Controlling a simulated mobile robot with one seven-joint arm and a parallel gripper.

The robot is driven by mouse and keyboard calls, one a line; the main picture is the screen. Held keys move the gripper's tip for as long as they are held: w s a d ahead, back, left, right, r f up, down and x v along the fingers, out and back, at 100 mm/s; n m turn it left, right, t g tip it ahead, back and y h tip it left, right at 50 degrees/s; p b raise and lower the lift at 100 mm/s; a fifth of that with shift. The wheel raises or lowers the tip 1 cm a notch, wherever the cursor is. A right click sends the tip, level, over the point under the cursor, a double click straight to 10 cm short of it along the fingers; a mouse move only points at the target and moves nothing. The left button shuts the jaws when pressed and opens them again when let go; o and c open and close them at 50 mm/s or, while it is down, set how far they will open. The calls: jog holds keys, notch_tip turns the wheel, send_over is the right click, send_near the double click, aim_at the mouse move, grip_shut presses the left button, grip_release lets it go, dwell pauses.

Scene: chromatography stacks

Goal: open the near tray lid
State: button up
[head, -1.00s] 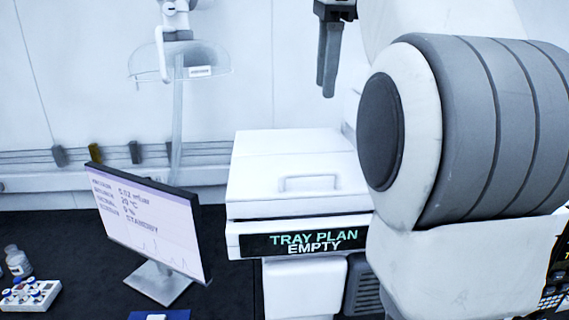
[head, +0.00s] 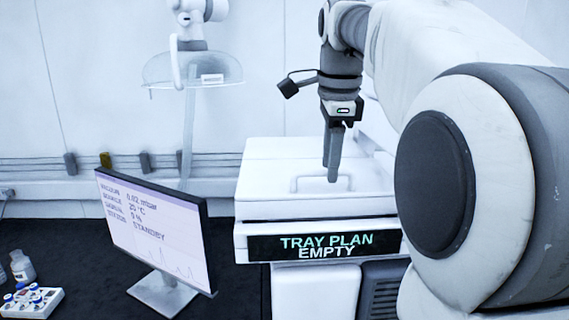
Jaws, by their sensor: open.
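The near tray lid (head: 270,172) is a white flat cover, lying closed on a white unit. It has a raised bar handle (head: 306,189) near its front edge. The unit's front display (head: 325,246) reads "TRAY PLAN EMPTY". My gripper (head: 333,177) points down over the right part of the lid, with its dark fingertips close to the handle's right side. From this angle the two fingers overlap, and I cannot tell whether they touch the handle. Nothing shows held in it. My arm hides the right side of the lid and unit.
A monitor (head: 155,230) stands on the dark bench to the left. A white vial rack (head: 32,301) and a bottle (head: 22,266) are at the lower left. A clear hood (head: 192,70) hangs at the back left. The bench behind the monitor looks clear.

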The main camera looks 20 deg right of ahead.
grip_shut()
dwell(0.3)
dwell(1.2)
